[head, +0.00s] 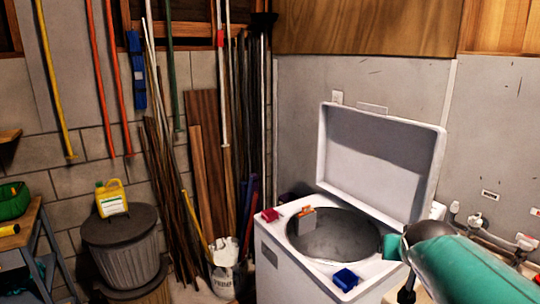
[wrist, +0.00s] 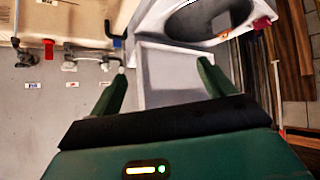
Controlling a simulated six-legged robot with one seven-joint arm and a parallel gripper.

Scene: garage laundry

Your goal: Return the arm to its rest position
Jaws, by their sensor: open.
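My arm enters the head view from the lower right, teal and grey. My gripper is only partly seen there; a teal finger part (head: 391,246) shows in front of the right side of the washing machine's opening. In the wrist view my gripper (wrist: 162,75) has its two green fingers wide apart. Nothing is between them up close; the white machine lid lies beyond. The gripper is empty. I cannot tell its exact distance from the machine.
The white washing machine (head: 275,240) has its lid (head: 385,160) raised. A red item (head: 270,215), an orange-and-grey item (head: 307,219) and a blue item (head: 345,279) are around its opening. Taps (head: 475,220) are on the right wall. A lidded bin (head: 120,240) stands left.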

